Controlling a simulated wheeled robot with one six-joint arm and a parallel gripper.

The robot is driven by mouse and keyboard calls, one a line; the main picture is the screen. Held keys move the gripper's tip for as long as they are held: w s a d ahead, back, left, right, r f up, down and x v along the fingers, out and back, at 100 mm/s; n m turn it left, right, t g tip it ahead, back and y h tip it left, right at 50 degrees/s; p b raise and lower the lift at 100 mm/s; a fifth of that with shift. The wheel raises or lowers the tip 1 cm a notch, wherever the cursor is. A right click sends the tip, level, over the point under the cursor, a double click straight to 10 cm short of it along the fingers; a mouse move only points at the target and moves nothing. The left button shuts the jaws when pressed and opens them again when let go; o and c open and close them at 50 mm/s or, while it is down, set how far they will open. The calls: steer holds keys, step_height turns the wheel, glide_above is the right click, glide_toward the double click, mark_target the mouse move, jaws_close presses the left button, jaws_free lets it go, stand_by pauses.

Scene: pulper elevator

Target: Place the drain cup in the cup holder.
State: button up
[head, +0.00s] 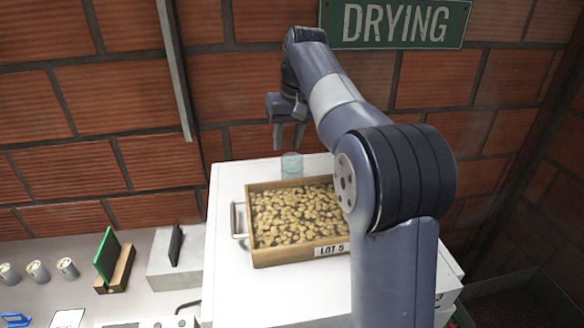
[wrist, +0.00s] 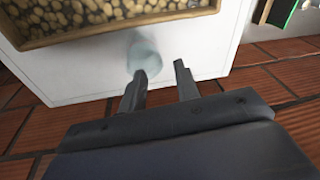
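A small translucent, pale blue cup (head: 291,165), likely the drain cup, stands on the white cabinet top behind the wooden tray. It also shows in the wrist view (wrist: 145,57), just beyond my fingertips and nearer the left finger. My gripper (head: 289,142) hangs above the cup with its fingers pointing down. In the wrist view its two fingers (wrist: 160,72) are apart with nothing between them. I cannot make out a cup holder for certain. A metal bracket (head: 239,220) sits at the tray's left side.
The wooden tray (head: 254,255) labelled LOT 5 is full of beans and sits close in front of the cup. The white cabinet (head: 222,190) stands near a brick wall. A lower counter (head: 150,300) at left holds several small cups and a green panel (head: 106,254).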

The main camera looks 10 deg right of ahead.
mark_target(282, 166)
steer(key=shift+w+a+f+m+h+p, duration=0.25)
steer(key=shift+w+f+m+p, duration=0.1)
steer(key=shift+f, duration=1.15)
steer(key=shift+w+a+f+m+h+p, duration=0.1)
steer(key=shift+w+f+m+h+p, duration=0.25)
steer(key=shift+f, duration=1.1)
steer(key=shift+w+a+f+m+h+p, duration=0.25)
steer(key=shift+w+f+m, duration=0.15)
steer(key=shift+f, duration=1.1)
steer(key=shift+d, duration=0.1)
steer(key=shift+c, duration=0.2)
jaws_close()
